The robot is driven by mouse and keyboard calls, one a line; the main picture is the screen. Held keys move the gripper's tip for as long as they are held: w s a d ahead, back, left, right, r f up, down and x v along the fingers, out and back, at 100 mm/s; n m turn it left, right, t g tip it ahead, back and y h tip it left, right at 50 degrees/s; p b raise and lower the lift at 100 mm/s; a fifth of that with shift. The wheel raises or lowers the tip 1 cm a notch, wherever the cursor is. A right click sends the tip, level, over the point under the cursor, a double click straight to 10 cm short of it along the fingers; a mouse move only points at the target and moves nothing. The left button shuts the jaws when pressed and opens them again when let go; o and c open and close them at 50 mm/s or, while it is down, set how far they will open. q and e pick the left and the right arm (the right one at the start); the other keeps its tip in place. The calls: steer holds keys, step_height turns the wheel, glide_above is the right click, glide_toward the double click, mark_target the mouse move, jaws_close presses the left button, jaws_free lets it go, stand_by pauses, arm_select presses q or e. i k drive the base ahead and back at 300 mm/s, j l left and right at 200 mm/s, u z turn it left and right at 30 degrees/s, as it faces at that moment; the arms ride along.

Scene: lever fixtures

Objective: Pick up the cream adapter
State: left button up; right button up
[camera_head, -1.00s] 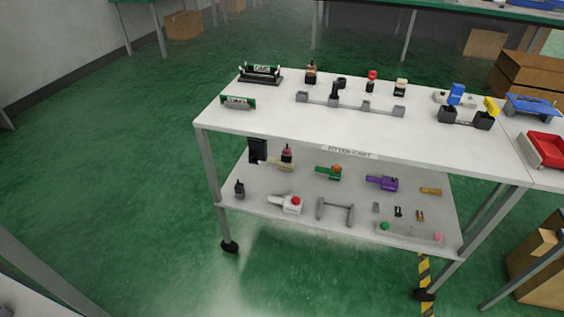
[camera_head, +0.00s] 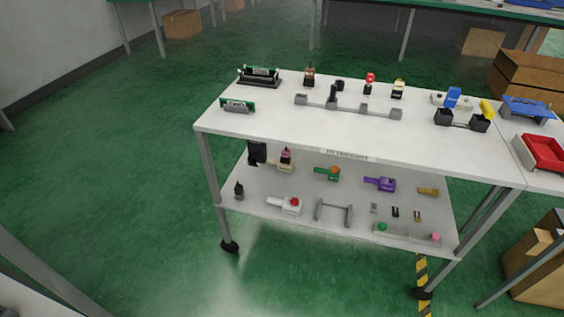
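A cream piece (camera_head: 283,167), likely the cream adapter, lies on the lower shelf (camera_head: 262,196) of a cart, near the back left. A small red-topped dark bottle (camera_head: 286,154) stands right at it and partly overlaps it. A second small item with a cream top (camera_head: 398,87) and dark base stands at the back of the cart's top. I cannot tell for sure which is the adapter. Neither of my grippers is in view.
The white cart top (camera_head: 290,130) overhangs the lower shelf. Near the cream piece are a green piece (camera_head: 328,174), a white piece with a red knob (camera_head: 286,205) and a black block (camera_head: 257,152). A purple piece (camera_head: 381,184) lies further right. Green floor left of the cart is clear.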

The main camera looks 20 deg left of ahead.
mark_target(287, 164)
steer(key=i+j+z, duration=0.5)
steer(key=j, duration=0.4)
steer(key=j+z, duration=0.25)
steer(key=j, duration=0.35)
steer(key=j+z, duration=0.25)
steer(key=j, duration=0.35)
steer(key=j+z, duration=0.25)
steer(key=j, duration=0.35)
steer(key=k+j+z, duration=0.1)
steer(key=j+z, duration=0.15)
steer(key=j, duration=0.3)
steer(key=k+j+z, duration=0.25)
steer(key=j, duration=0.3)
steer(key=k+j+z, duration=0.1)
steer(key=j+z, duration=0.15)
steer(key=j, duration=0.3)
steer(key=k+j+z, duration=0.25)
steer(key=j, duration=0.2)
steer(key=k+j+z, duration=0.25)
steer(key=j, duration=0.2)
